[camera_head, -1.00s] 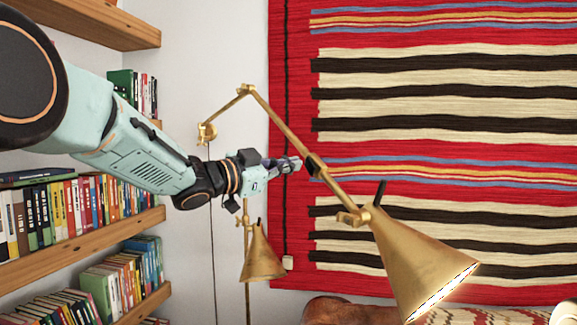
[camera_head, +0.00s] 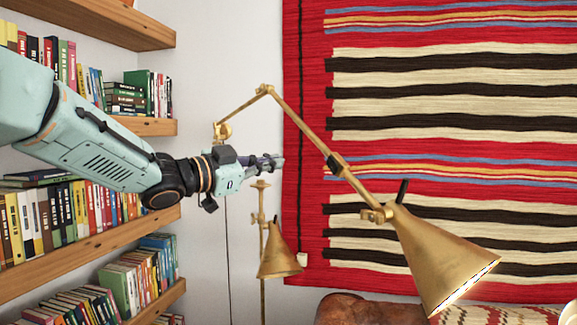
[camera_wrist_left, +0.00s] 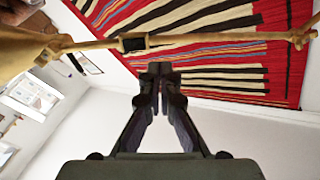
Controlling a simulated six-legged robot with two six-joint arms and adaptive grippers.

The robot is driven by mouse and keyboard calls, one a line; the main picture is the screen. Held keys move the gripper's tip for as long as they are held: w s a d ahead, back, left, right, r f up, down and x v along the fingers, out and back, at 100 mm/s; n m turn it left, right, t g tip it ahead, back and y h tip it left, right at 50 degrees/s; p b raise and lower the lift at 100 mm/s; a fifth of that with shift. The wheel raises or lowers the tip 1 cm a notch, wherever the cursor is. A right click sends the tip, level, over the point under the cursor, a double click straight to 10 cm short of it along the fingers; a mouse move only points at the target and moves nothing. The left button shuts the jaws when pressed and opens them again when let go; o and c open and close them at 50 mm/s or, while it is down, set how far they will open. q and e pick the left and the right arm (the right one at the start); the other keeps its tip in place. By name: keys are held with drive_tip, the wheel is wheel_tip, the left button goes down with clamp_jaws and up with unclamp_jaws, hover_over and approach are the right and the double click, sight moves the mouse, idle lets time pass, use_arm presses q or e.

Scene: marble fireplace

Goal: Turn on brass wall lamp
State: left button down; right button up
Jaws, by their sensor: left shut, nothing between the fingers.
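The brass wall lamp (camera_head: 440,255) reaches from its wall mount (camera_head: 222,132) over a jointed arm to a cone shade at the lower right. A bright strip shows along the shade's open rim. A dark lever (camera_head: 402,191) stands up at the top of the shade, and a dark collar (camera_head: 336,163) sits on the arm. My left gripper (camera_head: 276,162) is shut and empty, left of the lamp's long arm in the picture and apart from the lever. In the left wrist view its closed fingertips (camera_wrist_left: 160,70) show below the lamp arm (camera_wrist_left: 200,39). My right gripper is not in view.
A second brass lamp (camera_head: 278,252) on a stand is below my left gripper. Wooden shelves (camera_head: 95,242) with books line the left side. A striped red rug (camera_head: 450,130) hangs on the wall behind the lamp. A brown rounded thing (camera_head: 355,308) is at the bottom.

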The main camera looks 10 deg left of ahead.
use_arm(q)
drive_tip(key=shift+s+a+r, duration=0.1)
drive_tip(key=shift+s+a, duration=0.95)
drive_tip(key=shift+a, duration=0.2)
drive_tip(key=shift+a, duration=0.2)
